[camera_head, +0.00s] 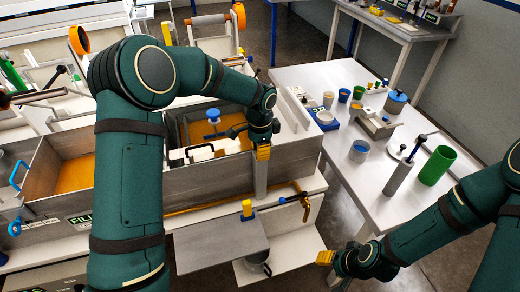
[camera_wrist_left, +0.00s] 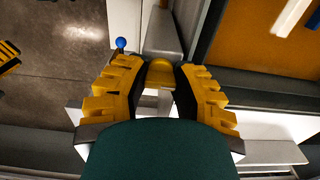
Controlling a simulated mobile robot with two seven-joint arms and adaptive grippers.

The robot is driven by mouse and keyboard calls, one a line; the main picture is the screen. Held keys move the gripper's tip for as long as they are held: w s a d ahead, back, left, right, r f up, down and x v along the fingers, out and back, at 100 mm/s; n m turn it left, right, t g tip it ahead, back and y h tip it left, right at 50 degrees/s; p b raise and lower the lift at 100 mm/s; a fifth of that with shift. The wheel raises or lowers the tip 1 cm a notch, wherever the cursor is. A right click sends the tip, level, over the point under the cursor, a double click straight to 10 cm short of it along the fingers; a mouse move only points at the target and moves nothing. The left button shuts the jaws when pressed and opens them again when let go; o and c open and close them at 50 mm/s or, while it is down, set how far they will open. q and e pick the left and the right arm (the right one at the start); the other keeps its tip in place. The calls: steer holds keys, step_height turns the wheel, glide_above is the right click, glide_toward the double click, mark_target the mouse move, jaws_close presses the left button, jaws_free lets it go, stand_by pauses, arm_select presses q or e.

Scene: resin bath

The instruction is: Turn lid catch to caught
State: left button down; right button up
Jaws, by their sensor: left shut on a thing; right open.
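My left gripper (camera_head: 263,151) is at the right-hand end of the metal bath (camera_head: 150,200), above a grey upright piece at its corner. In the left wrist view its yellow fingers (camera_wrist_left: 159,85) are shut on a small rounded yellow piece (camera_wrist_left: 160,73), which seems to be the lid catch. The fingers hide much of it, and I cannot tell which way it is turned. My right gripper (camera_head: 330,257) is open and apart from the bath, low at the front near the table. Its yellow fingers also show at the left wrist view's edge (camera_wrist_left: 8,57).
A grey shelf (camera_head: 215,250) with a yellow-topped post (camera_head: 247,209) juts out below the bath. A blue knob (camera_head: 283,200) sits beside it. The white table (camera_head: 345,80) at right holds cups, a green cylinder (camera_head: 437,166) and a grey cylinder (camera_head: 398,180). Open floor lies between benches.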

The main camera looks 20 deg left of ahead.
arm_select(q)
steer(key=c, duration=0.7)
jaws_free()
step_height(320, 180, up, 12)
steer(key=shift+s+f, duration=0.1)
